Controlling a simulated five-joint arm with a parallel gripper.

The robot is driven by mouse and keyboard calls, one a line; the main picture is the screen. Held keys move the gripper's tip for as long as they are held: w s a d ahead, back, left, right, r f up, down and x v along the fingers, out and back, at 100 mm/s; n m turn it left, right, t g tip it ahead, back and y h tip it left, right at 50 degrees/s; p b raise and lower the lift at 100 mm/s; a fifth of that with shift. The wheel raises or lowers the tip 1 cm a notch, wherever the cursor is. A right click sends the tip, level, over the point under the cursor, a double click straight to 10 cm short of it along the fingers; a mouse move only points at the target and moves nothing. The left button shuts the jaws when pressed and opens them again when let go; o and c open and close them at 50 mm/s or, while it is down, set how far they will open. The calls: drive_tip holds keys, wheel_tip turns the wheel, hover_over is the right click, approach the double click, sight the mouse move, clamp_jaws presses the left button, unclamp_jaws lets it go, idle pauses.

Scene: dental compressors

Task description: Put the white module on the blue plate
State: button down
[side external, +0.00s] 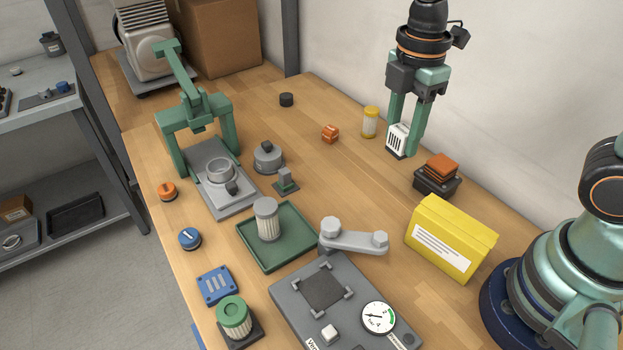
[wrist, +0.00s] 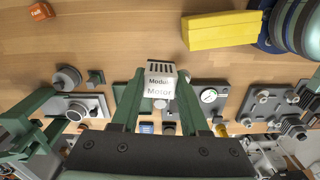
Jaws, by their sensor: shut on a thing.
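The white module (side external: 397,139) has dark slots and is held upright between the green fingers of my gripper (side external: 404,146), above the back right of the bench in the side view. In the wrist view the module (wrist: 160,82) sits between the fingertips, with the words "Module" and "Motor" on it. My gripper is shut on it. The blue plate (side external: 216,286) lies flat at the front left of the bench in the side view, well away from my gripper, with nothing on it. In the wrist view it is small and partly hidden.
A yellow box (side external: 451,238) and a dark block with an orange top (side external: 438,173) stand near my gripper. A green tray (side external: 276,237) with a filter, a grey gauge fixture (side external: 343,305) and a green-capped filter (side external: 234,318) surround the plate's area. A green press (side external: 207,150) stands left.

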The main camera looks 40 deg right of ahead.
drive_tip(key=shift+r, duration=0.45)
drive_tip(key=shift+w+a+r, duration=0.2)
drive_tip(key=shift+a+r, duration=0.05)
drive_tip(key=shift+r, duration=0.05)
drive_tip(key=w+a+r, duration=0.2)
drive_tip(key=w+a, duration=0.3)
drive_tip(key=a, duration=0.3)
drive_tip(key=n, duration=0.1)
hover_over(216, 283)
wheel_tip(216, 283, down, 20)
drive_tip(key=shift+f, duration=0.1)
drive_tip(key=shift+f, duration=0.1)
drive_tip(key=shift+c, duration=2.1)
unclamp_jaws()
